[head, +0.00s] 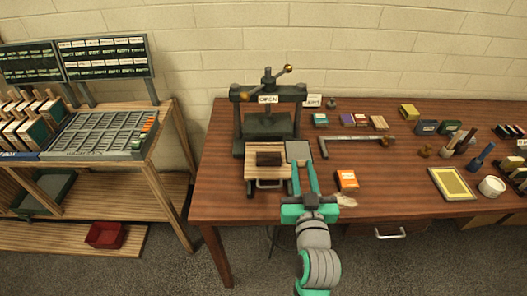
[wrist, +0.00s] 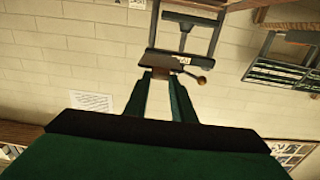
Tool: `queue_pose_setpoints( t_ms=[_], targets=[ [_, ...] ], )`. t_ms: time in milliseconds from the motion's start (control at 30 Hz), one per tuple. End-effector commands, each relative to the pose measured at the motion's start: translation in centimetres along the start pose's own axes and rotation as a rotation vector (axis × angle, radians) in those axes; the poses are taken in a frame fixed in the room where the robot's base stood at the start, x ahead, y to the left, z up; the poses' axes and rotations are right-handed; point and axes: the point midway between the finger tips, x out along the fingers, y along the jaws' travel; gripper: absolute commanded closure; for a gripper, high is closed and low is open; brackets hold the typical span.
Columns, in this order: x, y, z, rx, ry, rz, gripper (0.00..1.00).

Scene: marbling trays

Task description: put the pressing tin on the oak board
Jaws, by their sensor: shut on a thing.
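My gripper (head: 303,168) reaches away from me over the table and is shut on a flat grey square piece (head: 298,151), which I take to be the pressing tin. In the wrist view a dark flat piece (wrist: 168,63) shows at the ends of my green fingers. The light striped wooden board (head: 255,173), likely the oak board, lies just left of my gripper, in front of the press. A dark brown block (head: 269,159) sits on it. The grey piece is beside the board's right edge in the picture; its height is unclear.
The dark press (head: 268,124) with its lever stands behind the board. An orange box (head: 347,180) lies close to the right of my gripper. A metal bar tool (head: 356,145) and several small boxes lie farther right. A type rack (head: 100,135) stands left, across a gap.

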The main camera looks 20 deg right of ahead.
Motion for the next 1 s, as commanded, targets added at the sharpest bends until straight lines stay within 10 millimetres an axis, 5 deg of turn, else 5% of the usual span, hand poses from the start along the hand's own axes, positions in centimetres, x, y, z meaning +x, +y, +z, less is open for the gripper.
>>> queue_pose_setpoints(
  t_ms=[500,700,1000],
  targets=[
    [7.8,-6.8,4.2,-0.001,-0.001,-0.026,1.0],
    [9.9,-7.7,7.7,0.0,-0.003,-0.016,1.0],
    [11.4,-8.5,9.7,0.0,0.0,-0.013,1.0]
  ],
)
